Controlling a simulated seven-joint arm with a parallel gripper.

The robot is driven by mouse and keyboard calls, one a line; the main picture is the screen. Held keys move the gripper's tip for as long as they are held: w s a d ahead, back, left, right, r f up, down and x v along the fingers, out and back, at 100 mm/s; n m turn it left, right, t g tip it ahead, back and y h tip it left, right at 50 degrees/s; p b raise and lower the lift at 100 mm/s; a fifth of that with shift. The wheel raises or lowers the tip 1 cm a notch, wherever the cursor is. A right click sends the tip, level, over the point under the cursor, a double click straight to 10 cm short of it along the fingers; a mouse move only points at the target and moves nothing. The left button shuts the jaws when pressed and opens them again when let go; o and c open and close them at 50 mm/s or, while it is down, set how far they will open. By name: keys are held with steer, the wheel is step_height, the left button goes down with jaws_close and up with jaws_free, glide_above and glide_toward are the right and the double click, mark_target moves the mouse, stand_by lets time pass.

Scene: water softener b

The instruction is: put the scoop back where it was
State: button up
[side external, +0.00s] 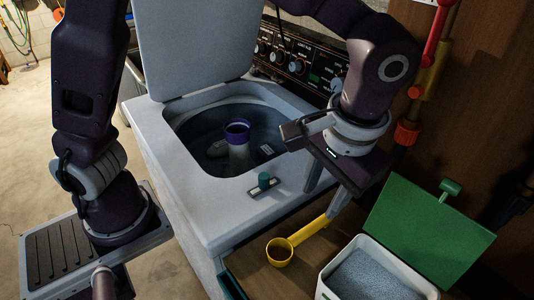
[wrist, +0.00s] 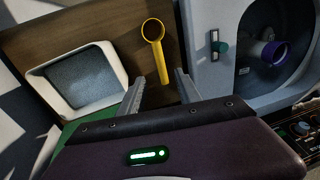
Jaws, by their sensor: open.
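The yellow scoop (side external: 307,234) lies on the brown wooden surface (side external: 315,262), with its round cup toward the front and its handle running back toward my gripper (side external: 319,205). In the wrist view the scoop (wrist: 159,52) has its cup at the far end and its handle pointing at my gripper (wrist: 160,76). The two fingers are apart, on either side of the handle's end, with nothing visibly clamped. I cannot tell whether a finger touches the handle. A white tub (side external: 326,281) of blue-grey granules stands right of the scoop; it also shows in the wrist view (wrist: 122,66).
The tub's green lid (side external: 427,228) stands open behind it. Left of the scoop is the white softener cabinet (side external: 205,215), its lid (side external: 190,40) raised over an opening with a purple-rimmed tube (side external: 237,130). A green knob (side external: 264,180) sits on its front ledge.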

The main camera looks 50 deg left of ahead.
steer(key=s+a+r+h, duration=0.2)
steer(key=a+r, duration=0.4)
steer(key=a, duration=0.1)
steer(key=s+a+r+t, duration=0.2)
steer(key=s+a+t, duration=0.3)
steer(key=s+a, duration=0.5)
steer(key=shift+s+a+r, duration=0.25)
steer(key=shift+s+r, duration=0.1)
steer(key=shift+s, duration=0.5)
